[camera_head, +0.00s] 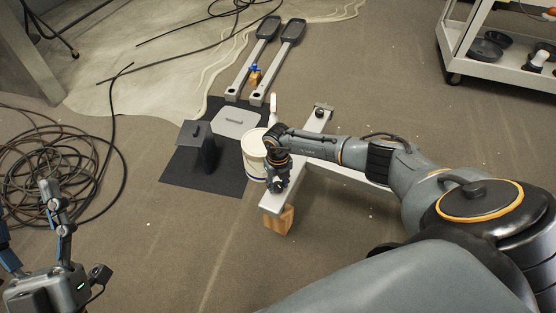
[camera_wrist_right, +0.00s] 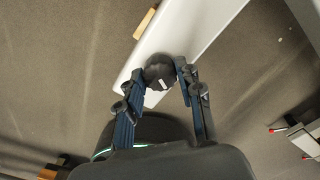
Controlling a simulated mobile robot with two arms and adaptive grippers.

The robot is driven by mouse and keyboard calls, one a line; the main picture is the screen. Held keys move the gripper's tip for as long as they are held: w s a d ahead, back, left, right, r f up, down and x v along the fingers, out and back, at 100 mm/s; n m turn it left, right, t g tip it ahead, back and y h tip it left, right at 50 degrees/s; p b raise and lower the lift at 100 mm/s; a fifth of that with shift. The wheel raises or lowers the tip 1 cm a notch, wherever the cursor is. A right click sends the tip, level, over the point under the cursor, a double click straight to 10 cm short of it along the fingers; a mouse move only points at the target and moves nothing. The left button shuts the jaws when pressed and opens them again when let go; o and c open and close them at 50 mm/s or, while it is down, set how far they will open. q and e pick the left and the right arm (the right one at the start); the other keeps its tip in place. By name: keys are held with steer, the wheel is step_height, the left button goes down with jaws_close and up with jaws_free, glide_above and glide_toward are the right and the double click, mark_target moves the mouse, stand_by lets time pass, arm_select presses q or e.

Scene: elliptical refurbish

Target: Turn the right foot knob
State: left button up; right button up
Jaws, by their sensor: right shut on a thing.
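A pale metal foot beam (camera_head: 275,200) lies with its near end on a wooden block (camera_head: 279,220). A dark round foot knob (camera_wrist_right: 160,70) sits on the beam's near end. My right gripper (camera_head: 278,186) comes down over that end, and in the right wrist view (camera_wrist_right: 164,75) its two fingers are shut on the knob from both sides. In the head view the gripper mostly hides this knob. Another dark knob (camera_head: 322,107) shows at the beam's far end. My left gripper (camera_head: 27,205) is at the lower left, apparently open and empty, far from the beam.
A white bucket (camera_head: 254,160) stands close left of the right gripper. A dark mat (camera_head: 222,180) with grey plates lies beyond it. Two long grey parts (camera_head: 262,55) lie at the back. Coiled cables (camera_head: 55,165) cover the left floor; a white cart (camera_head: 490,68) stands back right.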

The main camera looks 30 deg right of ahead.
mark_target(278, 185)
stand_by(0.3)
steer(key=o, duration=1.2)
step_height(278, 185, up, 12)
